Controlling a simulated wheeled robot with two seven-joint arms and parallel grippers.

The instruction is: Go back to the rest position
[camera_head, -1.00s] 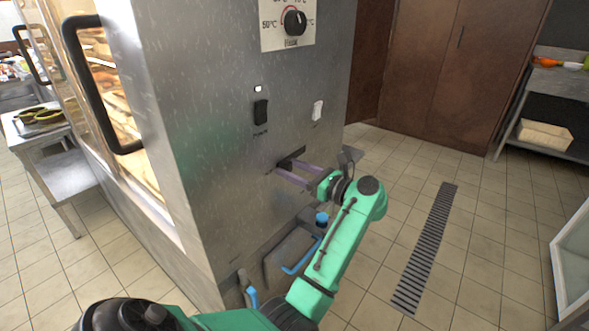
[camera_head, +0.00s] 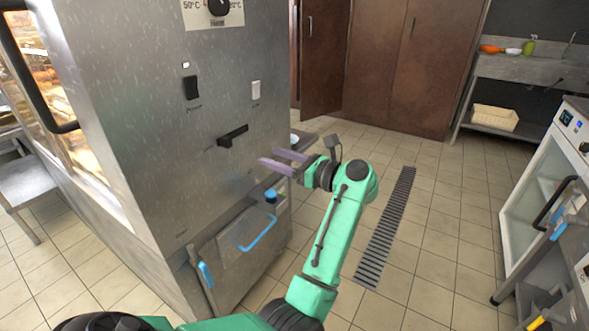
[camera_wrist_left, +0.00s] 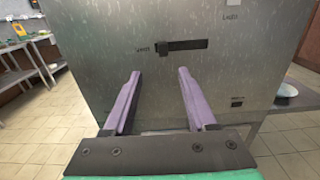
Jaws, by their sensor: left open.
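My left gripper (camera_head: 269,157) is open and empty, its two purple fingers pointing at the front of the steel cabinet (camera_head: 140,120). A gap separates the fingers from a short black lever (camera_head: 233,136) in a slot on that face. In the left wrist view the open fingers (camera_wrist_left: 158,73) have only the steel face between and beyond them, and the lever (camera_wrist_left: 180,46) sits above their tips. My green left arm reaches up from the bottom of the head view. My right gripper is not in view.
The steel face also has a black switch (camera_head: 191,88), a white switch (camera_head: 256,90) and a dial (camera_head: 219,7). A blue-handled panel (camera_head: 240,258) is below. Tiled floor with a drain grate (camera_head: 385,230) lies open to the right. A glass-door appliance (camera_head: 535,190) stands far right.

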